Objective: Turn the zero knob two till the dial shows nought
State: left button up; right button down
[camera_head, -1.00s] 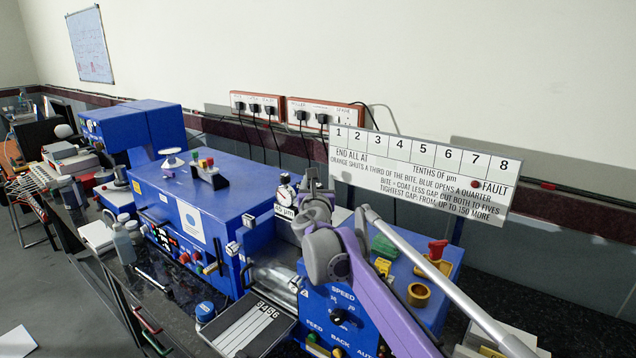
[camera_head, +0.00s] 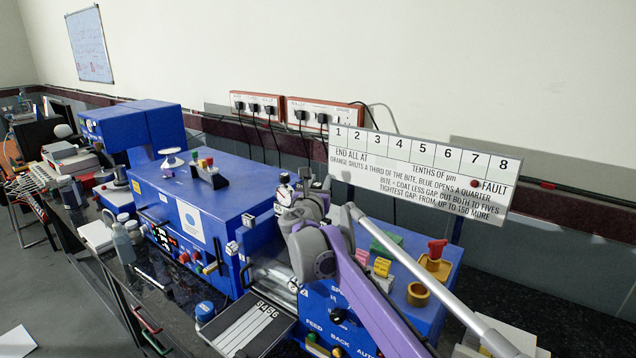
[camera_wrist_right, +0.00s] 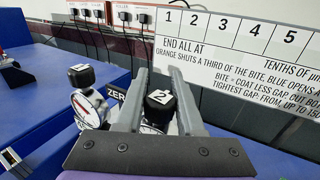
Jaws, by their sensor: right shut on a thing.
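My right gripper (camera_wrist_right: 160,100) has its two grey fingers on either side of a black knob (camera_wrist_right: 160,101) marked 2, in the right wrist view, and is shut on it. A round dial sits below this knob, mostly hidden by the gripper; its reading cannot be told. Another black knob (camera_wrist_right: 81,75) stands to the left above a white-faced dial (camera_wrist_right: 88,107). Part of a ZERO label (camera_wrist_right: 116,93) shows between them. In the head view, my right gripper (camera_head: 313,185) is at the machine beside the left dial (camera_head: 284,196). My left gripper is not in view.
A white sign board (camera_head: 420,172) numbered 1 to 8 stands behind, with a red FAULT lamp (camera_head: 476,184). A ridged tray (camera_head: 240,328) juts out in front.

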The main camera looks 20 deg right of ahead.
jog(key=m+g+h, duration=0.1)
jog(key=m+g+h+p, duration=0.1)
jog(key=shift+s+d+r+h, duration=0.1)
jog(key=shift+s+d+h, duration=0.05)
jog(key=shift+h, duration=0.15)
jog(key=shift+s+d+m+g+h+p, duration=0.15)
jog(key=shift+m+g+h+p, duration=0.15)
jog(key=shift+m+g+h, duration=0.3)
jog(key=shift+s+d+m+g+h+p, duration=0.1)
jog(key=shift+m+g+h+p, duration=0.2)
jog(key=shift+m+g+h, duration=0.3)
jog(key=shift+g, duration=0.3)
jog(key=c, duration=0.5)
grip_release()
jog(key=shift+s, duration=0.1)
jog(key=b+v, duration=0.1)
jog(key=v, duration=0.9)
jog(key=shift+s+a, duration=0.25)
jog(key=shift+a, duration=0.05)
